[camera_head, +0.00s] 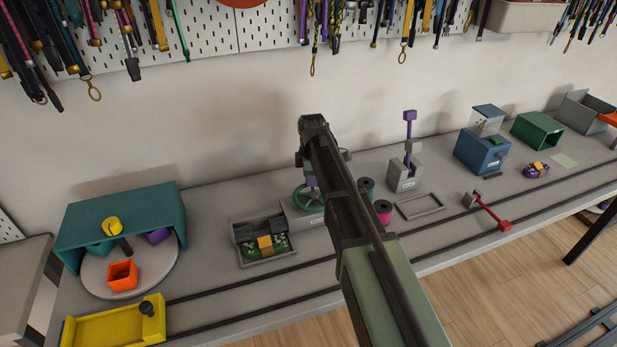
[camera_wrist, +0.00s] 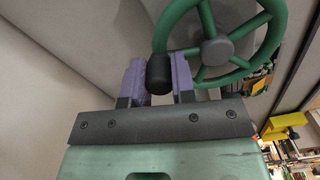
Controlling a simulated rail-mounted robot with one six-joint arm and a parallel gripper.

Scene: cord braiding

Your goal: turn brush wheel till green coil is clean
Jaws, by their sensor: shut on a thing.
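The green brush wheel (camera_head: 301,206) stands on a grey box (camera_head: 300,222) at the middle of the bench. In the wrist view the wheel (camera_wrist: 216,50) shows spokes, a grey hub and a black knob (camera_wrist: 159,73) at its rim. My gripper (camera_head: 311,182) has its purple fingers on both sides of this knob and is shut on it. The green coil (camera_head: 281,243) with an orange band lies in a grey tray (camera_head: 268,262) left of the wheel, against dark brush blocks (camera_head: 262,227). Light specks show on the coil. My arm hides part of the wheel box.
A teal shelter (camera_head: 120,215) with a round turntable (camera_head: 95,279) and a yellow tray (camera_head: 110,325) are at left. Pink and dark spools (camera_head: 383,212), a grey frame (camera_head: 420,207) and a blue box (camera_head: 482,152) are at right. Two dark rails run along the bench front.

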